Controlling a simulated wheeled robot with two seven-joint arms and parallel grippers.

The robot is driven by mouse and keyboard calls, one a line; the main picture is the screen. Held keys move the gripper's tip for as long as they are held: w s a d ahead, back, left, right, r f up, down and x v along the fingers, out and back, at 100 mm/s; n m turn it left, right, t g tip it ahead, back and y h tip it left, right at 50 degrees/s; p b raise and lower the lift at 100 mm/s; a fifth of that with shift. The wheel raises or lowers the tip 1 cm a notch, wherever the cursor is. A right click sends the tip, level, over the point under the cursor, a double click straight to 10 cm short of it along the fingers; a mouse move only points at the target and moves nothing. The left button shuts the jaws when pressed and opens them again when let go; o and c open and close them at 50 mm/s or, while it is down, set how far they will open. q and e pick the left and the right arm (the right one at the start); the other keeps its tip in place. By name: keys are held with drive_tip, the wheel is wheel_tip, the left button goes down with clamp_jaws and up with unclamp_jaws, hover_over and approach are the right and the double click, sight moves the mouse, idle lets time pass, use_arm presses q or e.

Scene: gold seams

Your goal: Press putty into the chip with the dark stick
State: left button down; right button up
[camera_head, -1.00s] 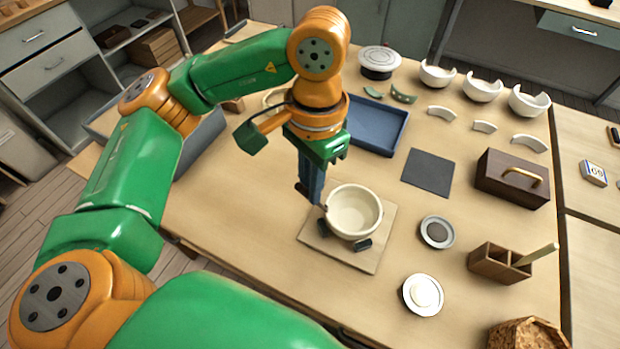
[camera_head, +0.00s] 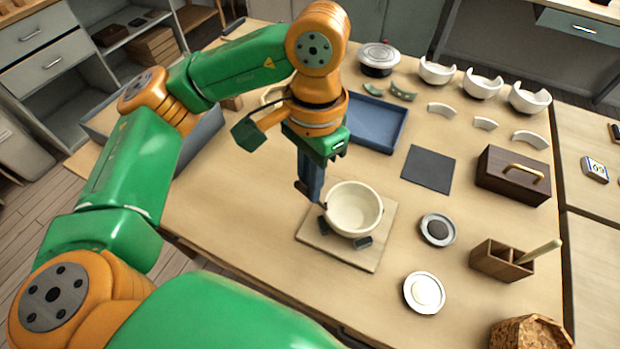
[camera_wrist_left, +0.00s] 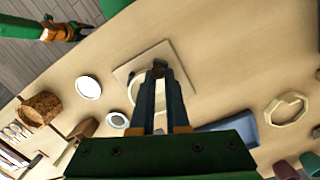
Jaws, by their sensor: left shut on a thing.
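A cream bowl (camera_head: 362,208) stands upright on a pale square board (camera_head: 370,260), with small dark blocks (camera_head: 363,242) against its base. My left gripper (camera_head: 312,196) points down at the bowl's left rim, shut on a thin dark piece, apparently the dark stick (camera_head: 324,206). Its tip is at or very near the rim; I cannot tell if it touches. The chip is hidden or too small to make out. In the left wrist view the fingers (camera_wrist_left: 160,80) cover part of the bowl (camera_wrist_left: 136,92). My right gripper (camera_wrist_left: 80,30) is far off there, its jaws unclear.
A wooden holder (camera_head: 497,262) has a pale stick. Beyond are a dark mat (camera_head: 428,170), blue tray (camera_head: 377,125), wooden box (camera_head: 512,178) and broken bowls (camera_head: 482,84).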

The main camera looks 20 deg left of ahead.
use_arm(q)
drive_tip(key=shift+r, duration=0.3)
wheel_tip(320, 180, up, 8)
drive_tip(key=p, duration=0.7)
drive_tip(key=shift+f, duration=0.1)
idle(0.4)
idle(0.5)
